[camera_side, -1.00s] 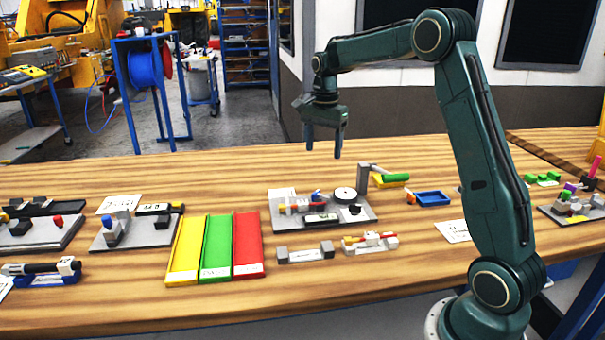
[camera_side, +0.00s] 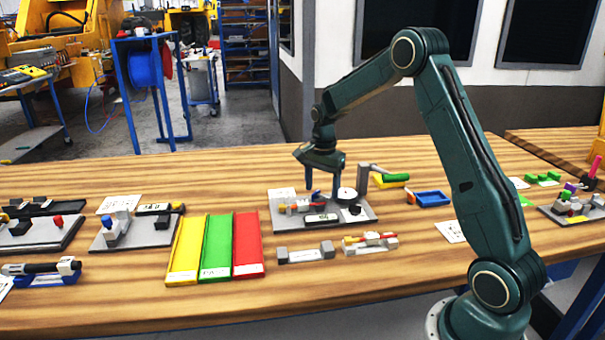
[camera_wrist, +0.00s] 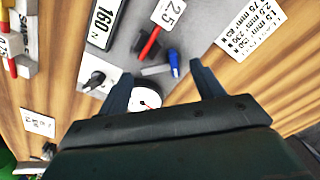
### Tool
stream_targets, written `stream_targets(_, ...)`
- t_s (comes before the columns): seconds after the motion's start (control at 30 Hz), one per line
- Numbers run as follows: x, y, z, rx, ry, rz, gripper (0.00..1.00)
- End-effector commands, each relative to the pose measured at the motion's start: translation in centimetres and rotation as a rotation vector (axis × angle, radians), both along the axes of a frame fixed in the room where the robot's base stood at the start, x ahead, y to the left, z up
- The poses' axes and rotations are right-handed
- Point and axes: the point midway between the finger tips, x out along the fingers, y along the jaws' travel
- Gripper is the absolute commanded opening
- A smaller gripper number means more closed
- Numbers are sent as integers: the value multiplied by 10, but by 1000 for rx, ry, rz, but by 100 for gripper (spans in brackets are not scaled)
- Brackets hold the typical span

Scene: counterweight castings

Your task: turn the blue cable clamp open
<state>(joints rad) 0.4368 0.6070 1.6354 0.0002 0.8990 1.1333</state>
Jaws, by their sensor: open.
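The blue cable clamp (camera_side: 316,195) stands on a grey fixture plate (camera_side: 363,221), beside a red-handled part (camera_side: 298,207). In the wrist view the blue clamp (camera_wrist: 174,62) shows as a small blue handle beside the red one (camera_wrist: 150,42). My gripper (camera_side: 322,187) points down just above the fixture with its fingers apart and nothing between them. In the wrist view the blue clamp appears between the fingertips of my gripper (camera_wrist: 162,70), nearer the right finger. I cannot tell whether the fingers touch it.
A white round dial (camera_side: 346,194) and a black knob (camera_side: 355,210) sit on the same plate, close to my gripper. Yellow, green and red trays (camera_side: 216,260) lie to the left. A blue tray (camera_side: 432,198) lies right.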

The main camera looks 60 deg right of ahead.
Motion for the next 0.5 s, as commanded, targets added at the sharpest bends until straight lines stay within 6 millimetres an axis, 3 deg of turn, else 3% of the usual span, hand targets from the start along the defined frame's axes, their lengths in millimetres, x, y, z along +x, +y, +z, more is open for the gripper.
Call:
stream_targets(0.2,0,0,-15,1,2,0,67)
stream_targets(0.5,0,0,-17,0,0,0,67)
